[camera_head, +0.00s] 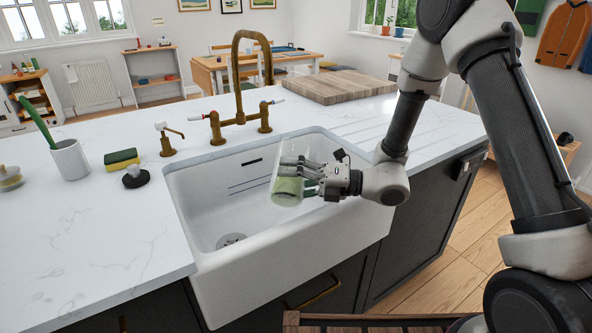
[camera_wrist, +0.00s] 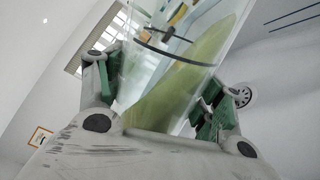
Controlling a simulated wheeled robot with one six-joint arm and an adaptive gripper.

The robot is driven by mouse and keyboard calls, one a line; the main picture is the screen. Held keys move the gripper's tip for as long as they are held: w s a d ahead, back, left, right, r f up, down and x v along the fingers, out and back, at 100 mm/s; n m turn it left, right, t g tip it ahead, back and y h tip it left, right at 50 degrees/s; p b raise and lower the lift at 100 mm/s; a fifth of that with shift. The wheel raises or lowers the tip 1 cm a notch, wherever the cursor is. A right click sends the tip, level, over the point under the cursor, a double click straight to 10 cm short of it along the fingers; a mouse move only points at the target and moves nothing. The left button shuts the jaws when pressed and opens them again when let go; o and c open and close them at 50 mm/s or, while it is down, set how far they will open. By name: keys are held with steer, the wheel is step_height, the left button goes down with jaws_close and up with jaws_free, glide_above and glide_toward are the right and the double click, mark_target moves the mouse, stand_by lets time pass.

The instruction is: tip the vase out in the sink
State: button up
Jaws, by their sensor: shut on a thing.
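The vase (camera_head: 286,190) is clear glass with yellow-green liquid in its lower part. My gripper (camera_head: 306,179) is shut around its side and holds it above the right half of the white sink (camera_head: 262,271). The vase leans slightly in the head view. In the wrist view the vase (camera_wrist: 170,75) sits between the green finger pads, and the liquid (camera_wrist: 185,85) lies slanted along the glass. The sink drain (camera_head: 230,240) shows to the lower left of the vase, and no liquid is seen in the basin.
A brass tap (camera_head: 240,85) stands behind the sink. A soap pump (camera_head: 166,140), a sponge (camera_head: 121,159), a dark round brush (camera_head: 135,178) and a white cup (camera_head: 70,160) with a green handle stand left. A wooden board (camera_head: 335,86) lies behind right.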

mark_target(277, 164)
steer(key=shift+w+d+m, duration=0.1)
steer(key=shift+w+m, duration=0.55)
steer(key=shift+m, duration=0.45)
stand_by(0.6)
steer(key=shift+w+r+m+p, duration=0.2)
steer(key=shift+r+m+p, duration=0.1)
steer(key=shift+r+m, duration=0.3)
steer(key=shift+w+r+m+p, duration=0.15)
steer(key=shift+r+m+p, duration=0.1)
steer(key=shift+r+m, duration=0.35)
stand_by(0.9)
